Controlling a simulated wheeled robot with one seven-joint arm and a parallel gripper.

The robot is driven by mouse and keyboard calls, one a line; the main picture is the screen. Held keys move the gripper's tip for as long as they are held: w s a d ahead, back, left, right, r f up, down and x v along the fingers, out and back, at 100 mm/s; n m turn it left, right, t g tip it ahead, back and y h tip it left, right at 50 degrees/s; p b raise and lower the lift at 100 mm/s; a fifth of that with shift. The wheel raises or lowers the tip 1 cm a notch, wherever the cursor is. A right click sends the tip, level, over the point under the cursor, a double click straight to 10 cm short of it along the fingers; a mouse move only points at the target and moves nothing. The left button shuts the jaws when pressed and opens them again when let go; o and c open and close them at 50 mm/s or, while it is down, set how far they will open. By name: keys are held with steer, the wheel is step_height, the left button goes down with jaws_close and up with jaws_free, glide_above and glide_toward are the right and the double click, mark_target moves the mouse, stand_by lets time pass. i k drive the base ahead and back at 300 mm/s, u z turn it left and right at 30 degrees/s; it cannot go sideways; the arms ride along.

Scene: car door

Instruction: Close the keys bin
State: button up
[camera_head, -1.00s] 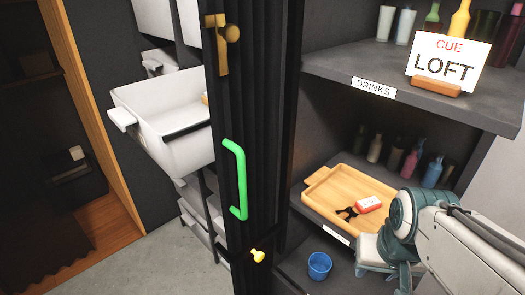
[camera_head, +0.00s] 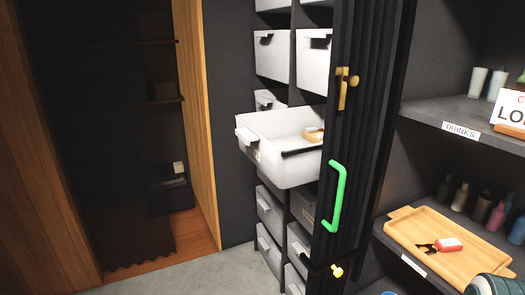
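A white bin (camera_head: 292,165) is pulled out from a rack of white bins, left of the black folding door. My gripper is not clearly in view.
The black folding door (camera_head: 362,130) with a green handle (camera_head: 337,195) and brass latch stands right of the bin. A wooden tray (camera_head: 440,245) lies on a shelf at right. Other bins (camera_head: 272,57) sit pushed in. Floor (camera_head: 205,272) is clear at lower left.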

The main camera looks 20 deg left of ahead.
mark_target(287, 144)
steer(key=u, duration=2.45)
steer(key=k, duration=0.75)
steer(key=z, duration=1)
steer(key=i, duration=1)
steer(key=z, duration=0.2)
steer(key=k, duration=0.35)
steer(key=u, duration=1.2)
steer(key=i, duration=0.65)
steer(key=u, duration=0.15)
